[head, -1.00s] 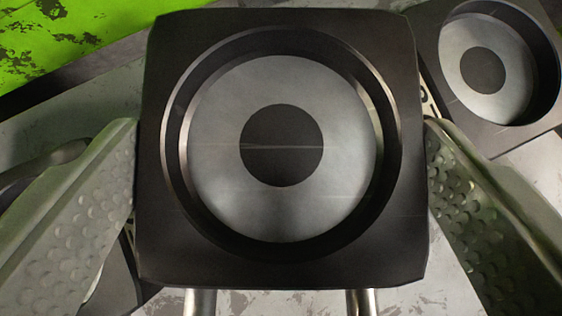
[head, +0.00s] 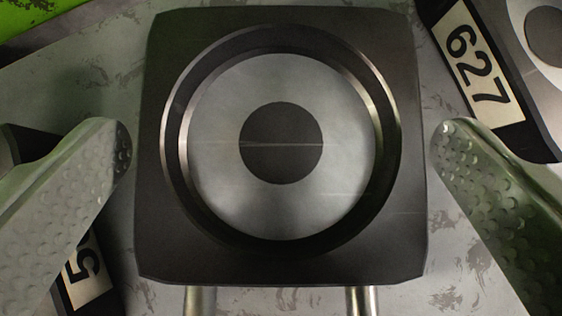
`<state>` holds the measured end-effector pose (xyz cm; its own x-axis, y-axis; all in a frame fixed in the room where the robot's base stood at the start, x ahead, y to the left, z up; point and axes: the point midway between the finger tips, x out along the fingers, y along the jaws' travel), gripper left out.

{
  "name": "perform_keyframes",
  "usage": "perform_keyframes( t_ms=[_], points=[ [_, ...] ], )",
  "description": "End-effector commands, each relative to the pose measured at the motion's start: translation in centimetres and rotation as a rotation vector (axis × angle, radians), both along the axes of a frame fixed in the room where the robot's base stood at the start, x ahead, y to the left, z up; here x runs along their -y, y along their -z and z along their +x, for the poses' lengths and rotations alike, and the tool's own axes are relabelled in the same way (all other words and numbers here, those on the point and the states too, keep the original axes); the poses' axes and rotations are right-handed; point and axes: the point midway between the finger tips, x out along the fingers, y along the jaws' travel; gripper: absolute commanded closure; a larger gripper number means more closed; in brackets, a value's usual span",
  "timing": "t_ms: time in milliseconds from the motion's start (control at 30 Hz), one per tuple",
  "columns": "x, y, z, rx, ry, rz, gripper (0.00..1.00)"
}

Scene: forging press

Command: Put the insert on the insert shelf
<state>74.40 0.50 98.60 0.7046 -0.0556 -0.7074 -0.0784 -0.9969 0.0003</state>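The insert (head: 210,110) is a dark square block with a round recess, a light grey disc and a dark centre. It fills the middle of the head view, seen from above. Two metal rods show at its lower edge. My gripper (head: 281,148) has one dimpled finger on each side of the insert, with a narrow gap at both sides, so it is open around the block. The insert appears to lie on a worn grey surface (head: 440,230), which I take as the shelf. Its underside is hidden.
Another dark insert with a white label reading 627 (head: 478,52) lies close at the upper right. A dark block with a partly hidden label (head: 86,272) is at the lower left. A green painted part (head: 30,14) is at the top left corner. Bare grey surface lies above the insert.

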Motion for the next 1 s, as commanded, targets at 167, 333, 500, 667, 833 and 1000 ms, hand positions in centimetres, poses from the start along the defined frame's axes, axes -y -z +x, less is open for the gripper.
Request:
perform_keyframes(
  t_ms=[167, 333, 500, 667, 833, 1000],
  points=[
    [0.0, -0.1, 0.0, 0.0, 0.0, 0.0, 0.0],
    [-0.1, -1.2, -0.8, 0.002, 0.0, 0.0, 0.0],
    [-0.3, -3.3, -3.0, 0.003, -0.001, 0.0, 0.0],
    [-0.5, -5.6, -5.2, 0.004, -0.001, 0.0, 0.0],
    [-0.6, -7.4, -7.1, 0.002, -0.001, 0.001, 0.0],
    [-0.7, -8.5, -8.2, 0.001, -0.001, 0.001, 0.0]
  ],
)
